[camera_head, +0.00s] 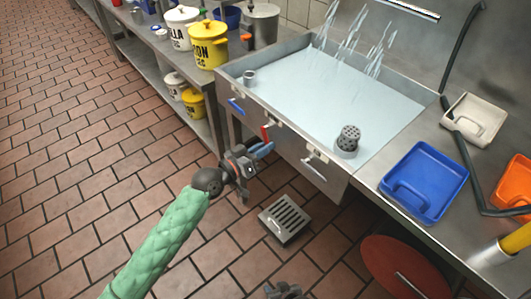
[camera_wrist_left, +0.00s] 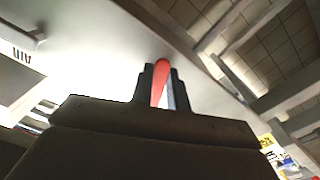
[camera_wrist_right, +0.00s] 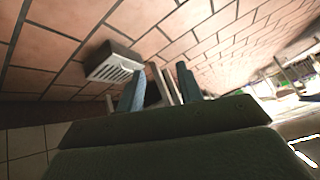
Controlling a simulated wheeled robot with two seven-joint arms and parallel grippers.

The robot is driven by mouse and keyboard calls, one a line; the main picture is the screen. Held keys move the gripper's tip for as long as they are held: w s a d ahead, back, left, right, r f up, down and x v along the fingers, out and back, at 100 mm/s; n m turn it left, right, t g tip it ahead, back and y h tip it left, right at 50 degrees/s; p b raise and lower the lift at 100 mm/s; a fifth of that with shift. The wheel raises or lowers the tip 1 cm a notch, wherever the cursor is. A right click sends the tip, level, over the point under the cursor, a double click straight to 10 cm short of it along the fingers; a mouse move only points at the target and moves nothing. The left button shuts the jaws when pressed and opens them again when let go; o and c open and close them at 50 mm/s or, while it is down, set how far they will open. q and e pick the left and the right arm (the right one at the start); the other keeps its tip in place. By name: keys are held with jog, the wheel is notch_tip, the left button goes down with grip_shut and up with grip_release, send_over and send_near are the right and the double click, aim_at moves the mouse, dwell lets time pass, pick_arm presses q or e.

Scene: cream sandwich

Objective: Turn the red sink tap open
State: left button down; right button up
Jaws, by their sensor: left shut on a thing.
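The red tap (camera_head: 265,133) is a small lever on the front panel of the sink (camera_head: 290,135). My left gripper (camera_head: 262,149) is at the panel, shut on the red tap. In the left wrist view the red lever (camera_wrist_left: 160,78) shows between the two dark fingers. In the head view the fingers lie close against the lever, so their exact contact is hard to see. My right gripper (camera_head: 283,291) is low at the bottom edge of the head view. In the right wrist view its fingers (camera_wrist_right: 160,88) are apart, with only floor seen between them.
A blue tap lever (camera_head: 236,105) and a pale handle (camera_head: 315,160) are on the same panel. Water streams (camera_head: 345,35) fall into the pale blue basin. A floor grate (camera_head: 284,219) lies below. A blue tray (camera_head: 424,180) stands on the counter at right. Yellow pot (camera_head: 208,52) stands left.

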pick_arm(q)
jog(key=shift+w+a+f+m+b, duration=0.1)
jog(key=shift+w+a+m+b, duration=0.2)
jog(key=shift+m, duration=0.5)
jog(key=shift+w+a+f+m+b, duration=0.15)
jog(key=shift+w+m+b, duration=0.1)
jog(key=shift+m+b, duration=0.4)
jog(key=shift+w+a+f+m+b, duration=0.1)
jog(key=shift+w+a+m+b, duration=0.15)
jog(key=shift+m, duration=0.7)
pick_arm(e)
jog(key=shift+s+f, duration=0.15)
jog(key=shift+f, duration=1.05)
jog(key=shift+s+f, duration=0.1)
jog(key=shift+f, duration=1.1)
pick_arm(q)
jog(key=shift+w, duration=0.1)
jog(key=c, duration=1.4)
grip_release()
jog(key=shift+o, duration=0.2)
jog(key=shift+r, duration=0.1)
jog(key=v, duration=0.7)
jog(key=shift+s+a, duration=0.25)
jog(key=shift+a, duration=0.05)
pick_arm(e)
jog(key=shift+d+f, duration=0.1)
jog(key=shift+f, duration=0.2)
